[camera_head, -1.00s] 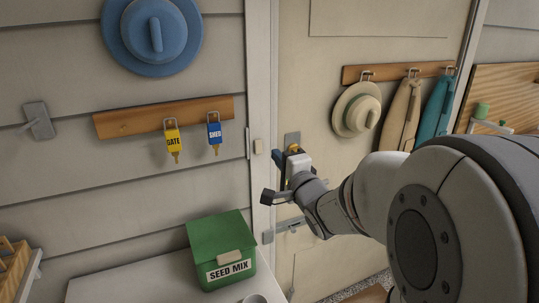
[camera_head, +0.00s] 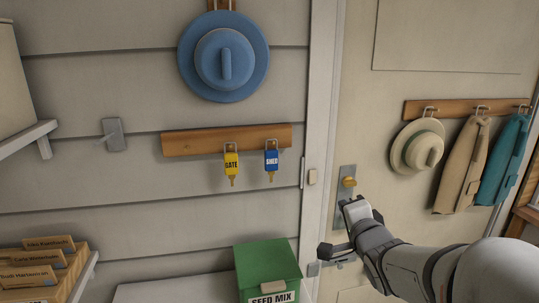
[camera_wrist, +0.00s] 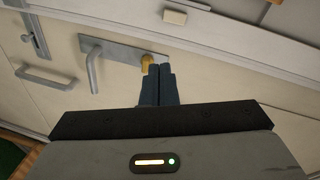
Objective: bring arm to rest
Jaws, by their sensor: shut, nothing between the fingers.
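My gripper (camera_head: 340,228) is in front of the cream door, just below the brass-coloured turn knob (camera_head: 349,182) on its grey plate. In the wrist view my gripper (camera_wrist: 158,70) shows two dark fingers closed together with nothing between them. Their tips look close to the knob (camera_wrist: 147,60); I cannot tell whether they touch it. The door lever (camera_wrist: 92,68) lies left of the fingers in the wrist view. My arm reaches in from the lower right of the head view.
A yellow GATE key (camera_head: 231,163) and a blue SHED key (camera_head: 271,160) hang on a wooden rail (camera_head: 190,142). A green seed box (camera_head: 267,262) stands below. A blue hat (camera_head: 224,85), a straw hat (camera_head: 409,153) and coats hang nearby. A card box (camera_head: 40,268) is lower left.

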